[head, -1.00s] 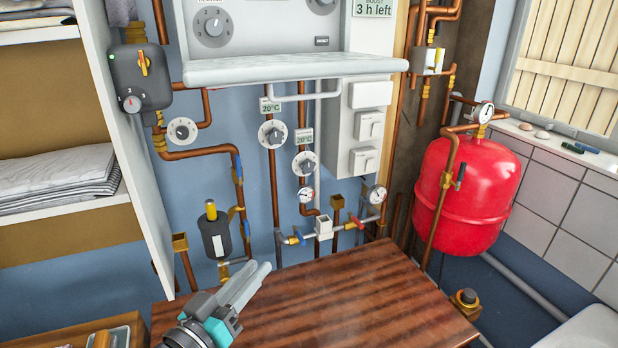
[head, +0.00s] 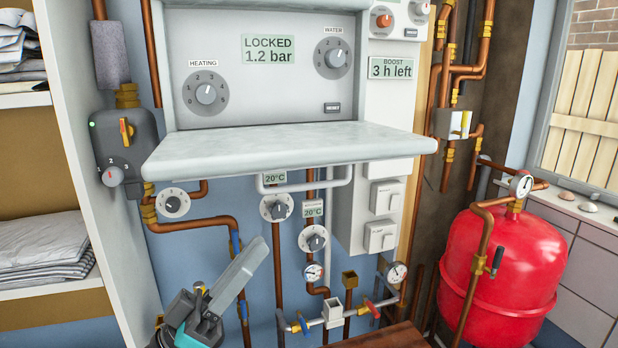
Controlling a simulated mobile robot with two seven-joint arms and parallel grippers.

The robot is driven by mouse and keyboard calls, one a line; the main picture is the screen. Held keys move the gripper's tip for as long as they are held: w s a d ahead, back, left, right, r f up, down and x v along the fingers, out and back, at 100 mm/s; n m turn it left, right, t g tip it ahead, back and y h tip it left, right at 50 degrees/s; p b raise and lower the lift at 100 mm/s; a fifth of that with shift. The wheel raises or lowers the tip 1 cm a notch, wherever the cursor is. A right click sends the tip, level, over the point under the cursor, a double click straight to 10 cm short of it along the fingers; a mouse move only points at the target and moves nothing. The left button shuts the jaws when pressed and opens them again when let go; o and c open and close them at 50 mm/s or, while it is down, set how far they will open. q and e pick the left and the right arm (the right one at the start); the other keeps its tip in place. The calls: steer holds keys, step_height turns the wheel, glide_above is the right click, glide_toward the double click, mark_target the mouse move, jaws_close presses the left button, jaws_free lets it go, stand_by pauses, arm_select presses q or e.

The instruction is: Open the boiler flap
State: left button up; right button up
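The boiler flap (head: 290,146) is a thick pale-grey panel at the bottom of the boiler front in the head view. It is folded down and sticks out nearly level towards me. Above it the control panel (head: 270,88) is uncovered, with a heating dial (head: 205,93), a water dial (head: 333,58) and a display (head: 269,50) reading "LOCKED 1.2 bar". My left gripper (head: 258,248) is below the flap, at its left half, pointing up and right. Its grey fingers look closed together, with nothing between them. It appears apart from the flap. My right gripper is out of view.
Copper pipes, dials and gauges (head: 396,272) cover the blue wall under the boiler. A shelf cabinet with folded linen (head: 42,252) stands at left. A red tank (head: 500,265) stands at right. A brown wooden top (head: 385,337) shows at the bottom.

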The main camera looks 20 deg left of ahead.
mark_target(308, 186)
arm_select(q)
steer(key=p+x, duration=0.3)
steer(key=x, duration=0.9)
steer(key=shift+f+p, duration=0.1)
steer(key=shift+p, duration=0.2)
steer(key=shift+w, duration=0.1)
jaws_close()
stand_by(0.8)
